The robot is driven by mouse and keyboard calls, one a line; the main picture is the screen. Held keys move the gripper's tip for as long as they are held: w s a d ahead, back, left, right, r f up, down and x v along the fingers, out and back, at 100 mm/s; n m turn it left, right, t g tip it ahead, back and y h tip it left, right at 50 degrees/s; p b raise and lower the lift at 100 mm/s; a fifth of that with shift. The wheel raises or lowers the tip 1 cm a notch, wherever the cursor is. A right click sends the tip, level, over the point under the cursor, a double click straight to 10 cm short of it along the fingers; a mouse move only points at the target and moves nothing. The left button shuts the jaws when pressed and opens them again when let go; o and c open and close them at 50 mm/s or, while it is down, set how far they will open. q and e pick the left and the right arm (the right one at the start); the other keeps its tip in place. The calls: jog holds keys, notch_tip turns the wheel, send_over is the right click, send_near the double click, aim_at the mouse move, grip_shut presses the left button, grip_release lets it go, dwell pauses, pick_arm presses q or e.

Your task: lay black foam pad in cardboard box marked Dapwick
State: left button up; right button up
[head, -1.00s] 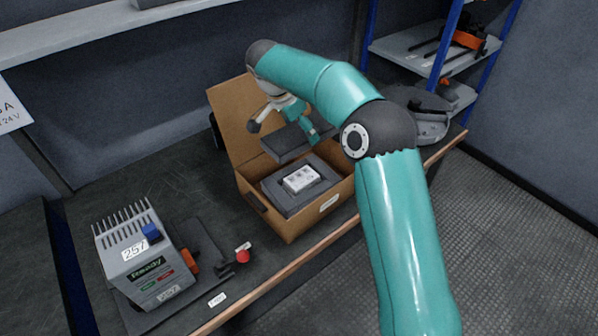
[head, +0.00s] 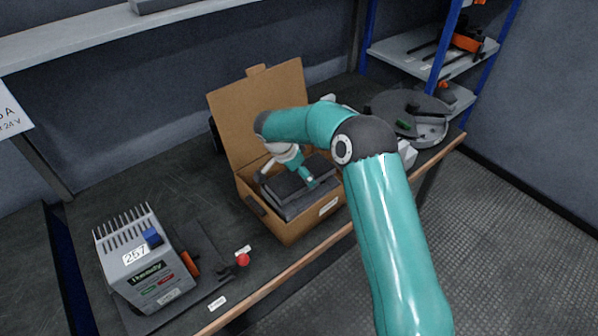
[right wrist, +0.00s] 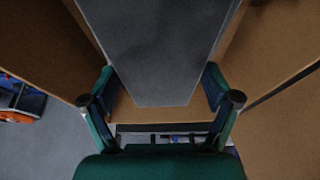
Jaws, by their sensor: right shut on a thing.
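The open cardboard box (head: 270,224) stands on the bench with its lid flap raised at the back; its front label is too small to read. My right gripper (head: 289,176) is shut on the black foam pad (head: 283,189) and holds it inside the box opening, over the dark foam insert (head: 296,208). In the right wrist view the pad (right wrist: 160,50) sits between the two fingers of the gripper (right wrist: 160,88), with cardboard walls on both sides. I cannot tell whether the pad rests on the insert. My left gripper is not in view.
A grey finned unit (head: 143,262) marked 257 stands at the front left, with a red knob (head: 243,260) near it. A round grey device (head: 410,112) is right of the box. Bare bench (head: 150,180) lies left of the box.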

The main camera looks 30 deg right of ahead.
jog(key=shift+f, duration=0.1)
jog(key=o, duration=0.7)
jog(key=b+v, duration=0.1)
jog(key=v, duration=1.1)
